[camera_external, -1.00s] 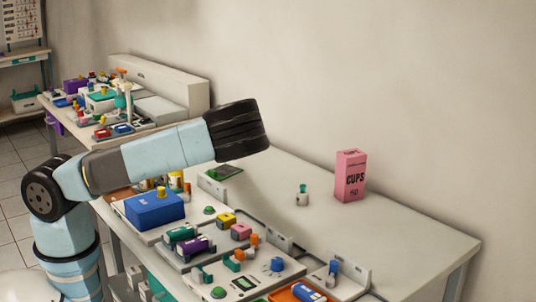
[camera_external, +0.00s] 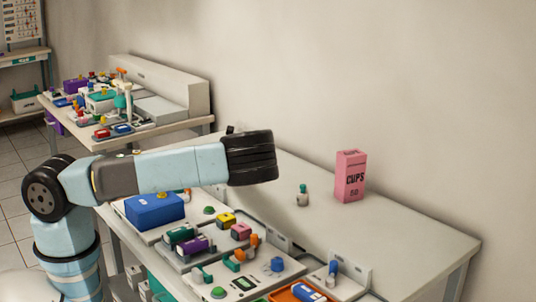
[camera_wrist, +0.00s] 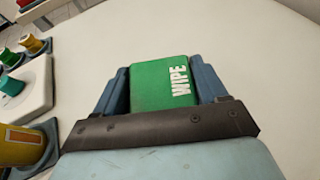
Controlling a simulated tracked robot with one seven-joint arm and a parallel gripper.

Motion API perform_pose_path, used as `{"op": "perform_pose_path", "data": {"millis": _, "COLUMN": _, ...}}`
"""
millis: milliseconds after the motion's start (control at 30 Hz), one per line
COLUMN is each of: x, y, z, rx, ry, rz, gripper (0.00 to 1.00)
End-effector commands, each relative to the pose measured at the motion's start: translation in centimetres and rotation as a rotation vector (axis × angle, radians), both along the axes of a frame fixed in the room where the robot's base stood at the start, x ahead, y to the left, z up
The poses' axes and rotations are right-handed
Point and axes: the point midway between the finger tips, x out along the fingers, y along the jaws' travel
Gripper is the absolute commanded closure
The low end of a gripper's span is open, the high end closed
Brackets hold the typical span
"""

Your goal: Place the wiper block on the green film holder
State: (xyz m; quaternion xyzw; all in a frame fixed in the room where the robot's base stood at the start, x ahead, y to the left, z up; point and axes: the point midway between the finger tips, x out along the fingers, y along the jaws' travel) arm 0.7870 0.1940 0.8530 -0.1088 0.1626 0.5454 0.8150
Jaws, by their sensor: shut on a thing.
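The wiper block (camera_wrist: 160,86) is green with white "WIPE" lettering in the wrist view. My gripper (camera_wrist: 164,80) is shut on it, with one blue finger on each side. In the external view my arm's black end hides the gripper and the block. A green block-like piece (camera_external: 179,235) with a pale patch stands on the grey tray, beside a purple one. I cannot tell for sure whether it is the green film holder. The block appears to be over bare tabletop in the wrist view.
A blue box (camera_external: 154,210) stands at the table's left. A pink cups box (camera_external: 350,176) and a small bottle (camera_external: 303,195) stand at the back. An orange tray (camera_external: 287,294) is at the front. The tabletop's right side is clear.

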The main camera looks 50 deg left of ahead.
Motion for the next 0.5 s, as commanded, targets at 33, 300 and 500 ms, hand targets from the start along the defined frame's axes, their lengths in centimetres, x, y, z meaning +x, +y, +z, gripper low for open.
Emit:
{"op": "perform_pose_path", "data": {"millis": 33, "x": 0.00, "y": 0.00, "z": 0.00, "rx": 0.000, "ry": 0.000, "rz": 0.000, "gripper": 0.60}}
{"op": "perform_pose_path", "data": {"millis": 300, "x": 0.00, "y": 0.00, "z": -0.19, "rx": 0.000, "ry": 0.001, "rz": 0.000, "gripper": 0.13}}
{"op": "perform_pose_path", "data": {"millis": 500, "x": 0.00, "y": -0.01, "z": -0.18, "rx": 0.000, "ry": 0.001, "rz": 0.000, "gripper": 0.03}}
